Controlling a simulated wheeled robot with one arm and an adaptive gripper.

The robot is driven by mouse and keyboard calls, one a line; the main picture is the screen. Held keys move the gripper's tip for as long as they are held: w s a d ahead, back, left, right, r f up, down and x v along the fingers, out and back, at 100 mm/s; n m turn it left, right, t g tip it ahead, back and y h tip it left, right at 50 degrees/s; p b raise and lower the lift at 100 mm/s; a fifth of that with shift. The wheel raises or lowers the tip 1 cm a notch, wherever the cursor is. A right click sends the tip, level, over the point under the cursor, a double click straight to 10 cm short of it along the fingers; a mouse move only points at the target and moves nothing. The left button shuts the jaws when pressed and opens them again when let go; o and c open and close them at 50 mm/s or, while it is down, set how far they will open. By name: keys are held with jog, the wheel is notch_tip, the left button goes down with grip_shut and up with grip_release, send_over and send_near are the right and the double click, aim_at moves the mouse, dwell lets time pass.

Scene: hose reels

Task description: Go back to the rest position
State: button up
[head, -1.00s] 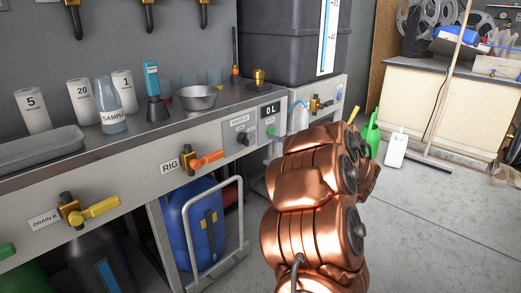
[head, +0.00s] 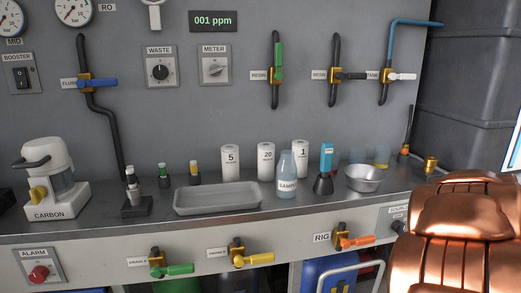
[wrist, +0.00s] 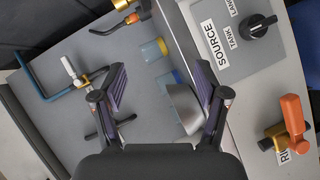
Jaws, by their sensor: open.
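My gripper (wrist: 160,105) shows in the wrist view with its two dark fingers spread apart and nothing held between them. Beyond the fingers are the counter and the metal bowl (wrist: 185,108), partly covered by the right finger.
The orange RIG valve handle (head: 358,242) juts from the front panel. Wall valves and a carbon filter unit (head: 55,180) stand around it.

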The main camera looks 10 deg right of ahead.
jog(key=s+a+r+m+g+p, duration=0.3)
jog(key=a+r+p, duration=0.2)
jog(key=a+p, duration=0.2)
jog(key=s+a+r+m+g+p, duration=0.3)
jog(key=a+r+m+p, duration=0.1)
jog(key=a+r+p, duration=0.25)
jog(key=s+a+r+g+y+p, duration=0.2)
jog(key=s+a+p, duration=0.3)
jog(key=s+a, duration=0.3)
jog(key=s+a+r+g+y+p, duration=0.3)
jog(key=s+a+p, duration=0.3)
jog(key=a, duration=0.6)
jog(key=s+a+r+m+g+y+p, duration=0.1)
jog(key=s+a+g+p, duration=0.3)
jog(key=s+a, duration=0.6)
jog(key=shift+s+r+y+p, duration=0.4)
jog(key=shift+r+y+p, duration=0.4)
jog(key=shift+p, duration=0.3)
